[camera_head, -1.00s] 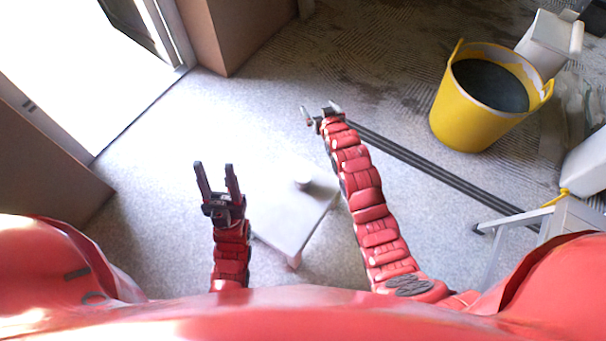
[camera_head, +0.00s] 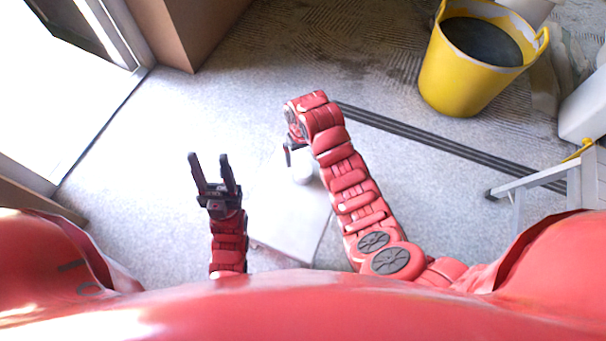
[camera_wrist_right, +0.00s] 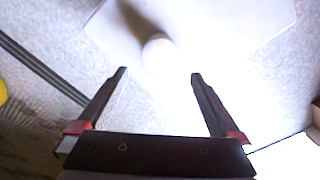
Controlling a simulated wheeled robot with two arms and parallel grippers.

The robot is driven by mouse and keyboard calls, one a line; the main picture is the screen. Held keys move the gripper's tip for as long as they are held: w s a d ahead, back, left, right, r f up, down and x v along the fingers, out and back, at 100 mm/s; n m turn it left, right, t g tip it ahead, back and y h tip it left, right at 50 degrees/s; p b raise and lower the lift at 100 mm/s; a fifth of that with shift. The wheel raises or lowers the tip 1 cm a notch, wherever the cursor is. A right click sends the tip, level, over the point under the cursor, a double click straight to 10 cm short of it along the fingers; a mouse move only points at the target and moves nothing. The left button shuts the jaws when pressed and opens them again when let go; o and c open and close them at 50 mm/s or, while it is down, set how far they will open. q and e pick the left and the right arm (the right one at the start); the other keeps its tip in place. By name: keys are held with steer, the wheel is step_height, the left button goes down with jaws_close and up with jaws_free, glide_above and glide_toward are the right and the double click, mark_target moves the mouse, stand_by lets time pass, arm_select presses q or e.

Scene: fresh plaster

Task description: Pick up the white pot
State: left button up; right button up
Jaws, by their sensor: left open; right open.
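The white pot (camera_head: 301,172) stands on a white low table (camera_head: 283,222) in the head view, with my right wrist just above and beside it. In the right wrist view the pot (camera_wrist_right: 159,53) shows pale and washed out, beyond the fingertips and roughly between their lines. My right gripper (camera_wrist_right: 160,74) is open and empty. In the head view it is mostly hidden behind its own wrist, one dark finger (camera_head: 288,156) showing next to the pot. My left gripper (camera_head: 208,158) is open and empty, left of the table.
A yellow bucket (camera_head: 452,88) with dark contents stands at the upper right. A dark strip (camera_head: 430,132) runs across the floor, and a grey stepladder (camera_head: 530,183) stands at the right. The floor left of the table is clear.

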step_height(320, 180, down, 6)
steer(key=shift+r+b, duration=0.2)
steer(key=shift+b, duration=0.45)
step_height(320, 180, down, 5)
steer(key=shift+s+f+b, duration=0.1)
steer(key=shift+b, duration=1.15)
steer(key=c, duration=1.4)
